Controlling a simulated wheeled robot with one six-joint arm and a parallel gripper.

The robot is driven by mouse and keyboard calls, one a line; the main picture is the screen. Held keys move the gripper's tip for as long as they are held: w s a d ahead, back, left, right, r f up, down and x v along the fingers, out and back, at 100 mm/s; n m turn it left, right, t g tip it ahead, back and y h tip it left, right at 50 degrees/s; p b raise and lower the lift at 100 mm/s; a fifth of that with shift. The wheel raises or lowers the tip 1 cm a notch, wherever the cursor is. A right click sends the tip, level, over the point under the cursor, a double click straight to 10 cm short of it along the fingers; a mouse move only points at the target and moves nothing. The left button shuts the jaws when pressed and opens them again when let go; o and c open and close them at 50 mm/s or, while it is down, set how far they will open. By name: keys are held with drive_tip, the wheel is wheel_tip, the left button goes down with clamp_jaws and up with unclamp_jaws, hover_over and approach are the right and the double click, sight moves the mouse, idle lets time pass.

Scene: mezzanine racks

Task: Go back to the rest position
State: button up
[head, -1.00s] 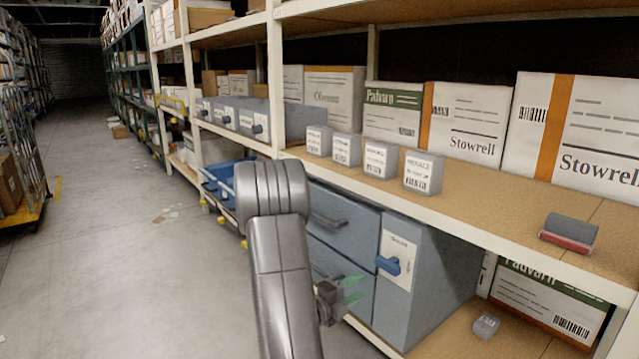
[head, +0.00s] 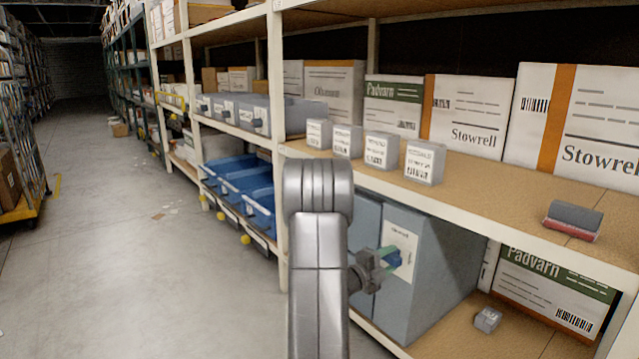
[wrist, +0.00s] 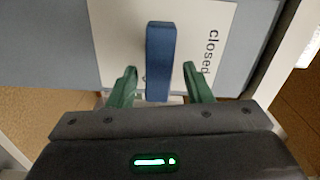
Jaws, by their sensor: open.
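My gripper (head: 387,257) is at the front of the grey-blue cabinet (head: 440,265) on the lower shelf. In the wrist view its two green fingers stand open on either side of a blue handle (wrist: 160,60), with a gap on each side. The handle lies lengthwise between the fingers on a white plate (wrist: 110,35) marked "closed". In the head view the handle is partly hidden behind the fingers, and my arm covers part of the cabinet front.
Small labelled boxes (head: 381,149) and a dark red-based block (head: 573,220) stand on the shelf above. Blue bins (head: 245,188) are to the left. A small grey box (head: 487,318) lies on the lower shelf at right.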

drive_tip(key=shift+r+n+p, duration=0.2)
drive_tip(key=shift+n+p, duration=0.5)
drive_tip(key=shift+n, duration=1.4)
